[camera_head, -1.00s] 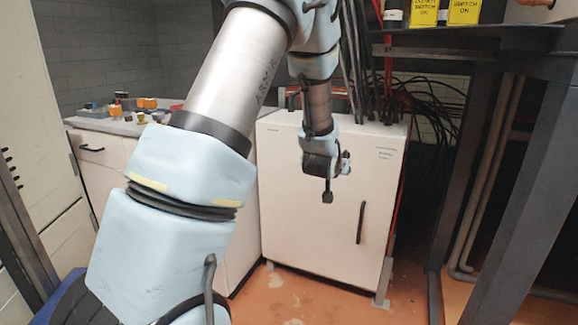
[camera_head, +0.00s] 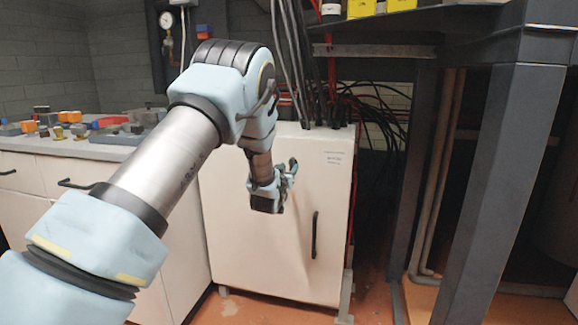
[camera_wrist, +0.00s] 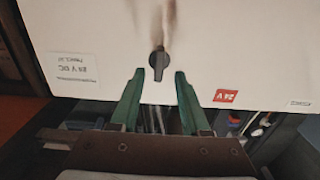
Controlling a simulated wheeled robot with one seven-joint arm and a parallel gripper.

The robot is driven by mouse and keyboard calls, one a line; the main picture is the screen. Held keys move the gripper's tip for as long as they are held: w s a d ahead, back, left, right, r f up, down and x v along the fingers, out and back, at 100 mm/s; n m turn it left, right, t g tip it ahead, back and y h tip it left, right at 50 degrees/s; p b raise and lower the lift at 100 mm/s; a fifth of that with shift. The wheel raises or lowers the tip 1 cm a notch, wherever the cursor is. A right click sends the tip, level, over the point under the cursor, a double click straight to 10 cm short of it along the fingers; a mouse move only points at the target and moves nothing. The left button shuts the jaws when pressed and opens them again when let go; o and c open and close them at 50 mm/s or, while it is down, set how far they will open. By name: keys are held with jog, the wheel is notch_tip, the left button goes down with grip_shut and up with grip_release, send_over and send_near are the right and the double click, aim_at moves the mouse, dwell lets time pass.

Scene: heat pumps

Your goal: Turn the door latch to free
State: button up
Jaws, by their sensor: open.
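A small dark door latch (camera_wrist: 159,62) with a round hub and a short bar shows on a pale panel (camera_wrist: 110,28) in the wrist view. Its bar runs up and down in that picture. My gripper (camera_wrist: 159,77) is open, with green fingers either side of the latch's lower end in the picture. No contact is visible, and I cannot tell the depth gap. In the head view my gripper end (camera_head: 268,200) is in front of a white cabinet (camera_head: 245,245). The small latch cannot be made out there.
The cabinet has a black vertical handle (camera_head: 315,235). A counter (camera_head: 105,150) with several small items stands at the left. A dark metal frame (camera_head: 490,190) stands at the right, and black cables (camera_head: 375,115) hang behind the cabinet.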

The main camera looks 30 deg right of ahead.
aim_at(291, 164)
jog(key=shift+x, duration=1.55)
grip_shut()
